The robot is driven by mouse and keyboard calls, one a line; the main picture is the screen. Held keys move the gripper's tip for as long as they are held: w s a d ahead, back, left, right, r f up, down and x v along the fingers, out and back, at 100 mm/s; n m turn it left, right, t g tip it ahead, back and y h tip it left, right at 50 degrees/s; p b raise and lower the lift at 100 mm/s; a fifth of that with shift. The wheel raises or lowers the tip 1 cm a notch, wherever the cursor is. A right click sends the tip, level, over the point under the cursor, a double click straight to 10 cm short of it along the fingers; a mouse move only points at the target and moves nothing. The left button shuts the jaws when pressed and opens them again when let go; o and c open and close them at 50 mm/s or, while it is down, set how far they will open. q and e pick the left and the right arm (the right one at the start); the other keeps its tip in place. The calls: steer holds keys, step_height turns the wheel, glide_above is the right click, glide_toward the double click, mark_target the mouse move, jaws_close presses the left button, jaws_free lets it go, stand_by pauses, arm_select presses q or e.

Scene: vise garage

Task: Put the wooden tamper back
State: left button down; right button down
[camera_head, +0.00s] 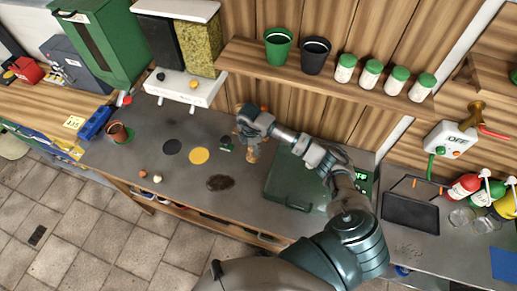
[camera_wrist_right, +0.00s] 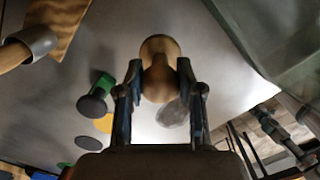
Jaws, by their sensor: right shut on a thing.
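My right gripper (camera_head: 252,128) is over the grey workbench, near the wooden back wall. In the right wrist view my right gripper (camera_wrist_right: 160,100) is shut on the wooden tamper (camera_wrist_right: 160,62), whose rounded wooden end shows between the two fingers. In the head view a little brown wood (camera_head: 252,153) shows just below the gripper; the arm hides most of the tamper. A black disc (camera_head: 172,146) and a yellow disc (camera_head: 199,155) lie on the bench left of the gripper. A small green and black piece (camera_head: 226,143) stands close beside it. My left gripper is out of view.
A dark soil patch (camera_head: 220,183) lies in front of the gripper. A green case (camera_head: 296,186) lies to its right, partly under my arm. A shelf (camera_head: 320,83) with pots and jars juts out above. A terracotta pot (camera_head: 117,132) stands at the left.

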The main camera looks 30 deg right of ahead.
steer(key=shift+s+d, duration=0.25)
steer(key=shift+d, duration=0.45)
steer(key=shift+s+f, duration=0.1)
steer(key=shift+f, duration=0.15)
step_height(320, 180, down, 2)
steer(key=shift+f+p, duration=0.15)
steer(key=shift+p, duration=0.35)
steer(key=shift+f, duration=0.35)
steer(key=shift+d, duration=0.1)
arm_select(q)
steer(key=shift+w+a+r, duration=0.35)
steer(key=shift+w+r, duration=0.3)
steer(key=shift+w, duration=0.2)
arm_select(e)
steer(key=c, duration=0.7)
jaws_free()
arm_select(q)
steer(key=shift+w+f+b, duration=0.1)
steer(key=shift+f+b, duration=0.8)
arm_select(e)
steer(key=r, duration=0.8)
steer(key=a+r, duration=0.1)
steer(key=r, duration=0.3)
